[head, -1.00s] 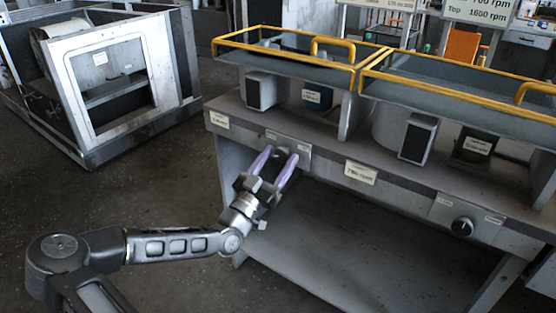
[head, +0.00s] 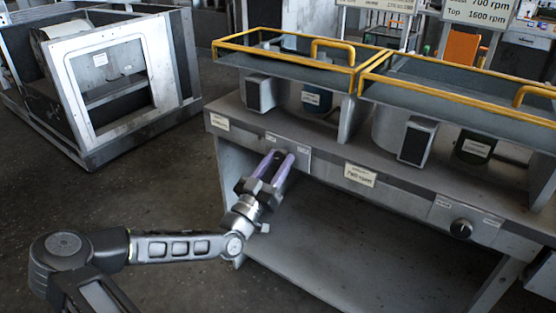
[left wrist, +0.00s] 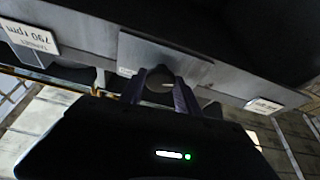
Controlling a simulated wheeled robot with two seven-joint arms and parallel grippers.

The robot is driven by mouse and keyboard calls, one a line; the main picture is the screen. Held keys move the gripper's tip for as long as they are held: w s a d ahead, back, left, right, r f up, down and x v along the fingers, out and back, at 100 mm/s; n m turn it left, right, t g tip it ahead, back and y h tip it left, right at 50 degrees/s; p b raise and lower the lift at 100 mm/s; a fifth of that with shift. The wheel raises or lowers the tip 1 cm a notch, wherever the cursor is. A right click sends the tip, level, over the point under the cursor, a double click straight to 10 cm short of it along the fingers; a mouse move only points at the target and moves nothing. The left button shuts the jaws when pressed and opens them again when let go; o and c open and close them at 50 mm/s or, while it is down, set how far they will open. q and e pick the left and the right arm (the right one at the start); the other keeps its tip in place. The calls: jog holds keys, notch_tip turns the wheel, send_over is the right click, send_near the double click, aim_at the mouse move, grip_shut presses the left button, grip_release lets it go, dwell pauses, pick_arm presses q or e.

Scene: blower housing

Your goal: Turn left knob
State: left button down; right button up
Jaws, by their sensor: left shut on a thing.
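The left knob is on the front panel of the grey bench (head: 225,106). In the head view it is mostly hidden by the purple fingers of my left gripper (head: 279,154). In the left wrist view the dark round knob (left wrist: 160,80) sits between the two fingertips, against a metal plate (left wrist: 190,62). My left gripper is shut on the knob, one finger on each side. The knob's pointer angle cannot be made out. The right knob (head: 461,228) is black and apart from the gripper. My right gripper is not in view.
A small sign reading 790 rpm (head: 360,175) is on the panel right of the left knob. Yellow-railed trays (head: 290,65) top the bench. A grey frame housing (head: 110,85) stands at the left. The dark floor (head: 150,205) between is clear.

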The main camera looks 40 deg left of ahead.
pick_arm(q)
jog(key=shift+d+r+n+p, duration=0.15)
jog(key=shift+r+n+p, duration=0.15)
jog(key=shift+n, duration=0.4)
jog(key=shift+f+n+y, duration=0.25)
jog(key=shift+n+y, duration=0.05)
jog(key=shift+y, duration=0.1)
jog(key=shift+f, duration=0.1)
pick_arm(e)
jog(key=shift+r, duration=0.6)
pick_arm(q)
jog(key=c, duration=0.9)
grip_release()
jog(key=v, duration=0.7)
jog(key=shift+s, duration=0.45)
